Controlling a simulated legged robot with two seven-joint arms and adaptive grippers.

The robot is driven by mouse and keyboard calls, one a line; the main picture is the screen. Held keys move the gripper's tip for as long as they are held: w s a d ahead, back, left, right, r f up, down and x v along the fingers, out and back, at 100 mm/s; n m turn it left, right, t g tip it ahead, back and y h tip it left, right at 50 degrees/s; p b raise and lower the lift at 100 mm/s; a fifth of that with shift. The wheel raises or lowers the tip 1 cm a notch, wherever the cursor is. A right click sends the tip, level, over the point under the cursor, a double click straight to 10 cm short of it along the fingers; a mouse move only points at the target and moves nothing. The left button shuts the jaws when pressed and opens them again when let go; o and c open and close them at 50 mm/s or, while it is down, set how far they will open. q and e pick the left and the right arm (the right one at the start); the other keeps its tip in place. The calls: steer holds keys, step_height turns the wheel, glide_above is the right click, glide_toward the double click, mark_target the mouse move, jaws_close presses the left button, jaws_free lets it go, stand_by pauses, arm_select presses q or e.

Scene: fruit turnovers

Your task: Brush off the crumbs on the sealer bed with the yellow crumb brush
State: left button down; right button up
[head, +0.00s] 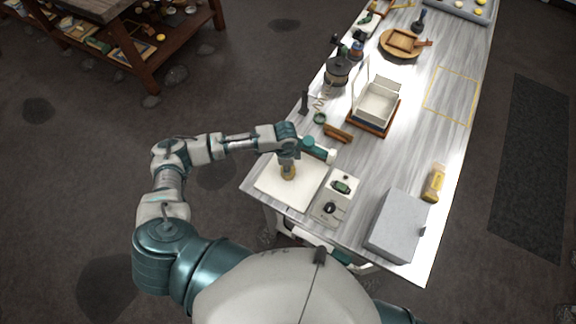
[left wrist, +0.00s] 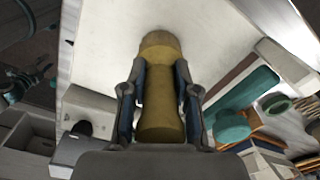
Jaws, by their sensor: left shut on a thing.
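The yellow crumb brush (head: 289,174) stands roughly upright over the white sealer bed (head: 269,186). My left gripper (head: 288,162) is shut on it from above. In the left wrist view the brush (left wrist: 160,110) lies between the two fingers, its wider end against the white bed (left wrist: 100,45). I cannot tell whether it touches the bed. No crumbs can be made out on the bed; they are too small or hidden. My right gripper is not in view.
A control box (head: 337,198) with a dial adjoins the bed on the right. A teal part with a white end (head: 318,150) lies along the bed's far side. A grey box (head: 397,225) and a yellow pack (head: 434,183) stand further right. A white open-lidded case (head: 376,104) stands beyond.

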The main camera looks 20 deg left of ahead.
arm_select(q)
steer(key=shift+a, duration=0.45)
stand_by(0.3)
steer(key=shift+w+a, duration=0.15)
steer(key=shift+a, duration=1)
steer(key=shift+d, duration=0.2)
steer(key=shift+s+d, duration=0.2)
steer(key=shift+d, duration=1.4)
steer(key=shift+s+d, duration=0.2)
steer(key=shift+d, duration=1.4)
steer(key=shift+d, duration=0.15)
